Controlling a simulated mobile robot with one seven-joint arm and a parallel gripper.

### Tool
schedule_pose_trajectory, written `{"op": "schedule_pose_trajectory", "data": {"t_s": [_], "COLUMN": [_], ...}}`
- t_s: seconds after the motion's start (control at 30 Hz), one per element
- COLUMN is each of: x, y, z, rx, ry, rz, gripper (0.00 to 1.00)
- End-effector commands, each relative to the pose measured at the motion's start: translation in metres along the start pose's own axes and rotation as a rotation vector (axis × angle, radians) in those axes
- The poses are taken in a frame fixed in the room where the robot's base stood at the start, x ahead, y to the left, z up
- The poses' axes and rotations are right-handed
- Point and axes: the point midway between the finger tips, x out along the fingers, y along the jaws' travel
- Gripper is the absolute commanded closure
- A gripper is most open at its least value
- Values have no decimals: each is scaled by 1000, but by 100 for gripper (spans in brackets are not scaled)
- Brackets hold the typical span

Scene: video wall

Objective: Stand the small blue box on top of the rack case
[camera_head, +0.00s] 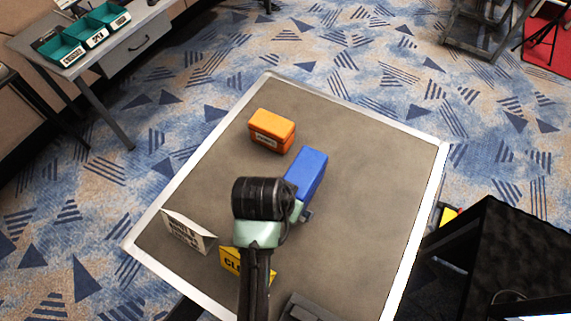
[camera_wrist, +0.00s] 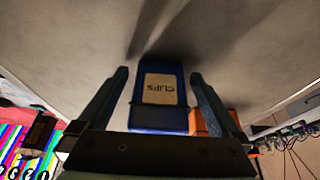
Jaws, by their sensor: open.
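The small blue box (camera_head: 312,172) stands on the grey table near its middle, partly hidden by my arm in the head view. In the wrist view the blue box (camera_wrist: 160,88), with a pale label reading CLIPS, lies between the two fingers of my gripper (camera_wrist: 158,95). The fingers are open, with a gap on each side of the box. In the head view my gripper (camera_head: 303,212) is mostly hidden behind my wrist. A dark grey flat-topped thing (camera_head: 305,309) at the table's near edge may be the rack case; it is cut off by the frame.
An orange box (camera_head: 272,128) stands close behind and left of the blue box. A white sign (camera_head: 188,232) and a yellow sign (camera_head: 231,261) stand at the near left. The table's right side (camera_head: 385,190) is clear. A black cabinet (camera_head: 520,250) stands right of the table.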

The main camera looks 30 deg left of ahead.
Motion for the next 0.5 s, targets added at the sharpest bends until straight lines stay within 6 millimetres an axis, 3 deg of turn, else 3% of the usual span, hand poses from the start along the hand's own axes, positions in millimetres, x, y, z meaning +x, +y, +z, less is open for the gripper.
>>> {"op": "schedule_pose_trajectory", "data": {"t_s": [0.17,0.5], "x": [-25,-97], "y": [-1,-1], "z": [-1,-2], "rx": [0,0], "ry": [5,5], "rz": [-2,-3], "gripper": [0,0]}}
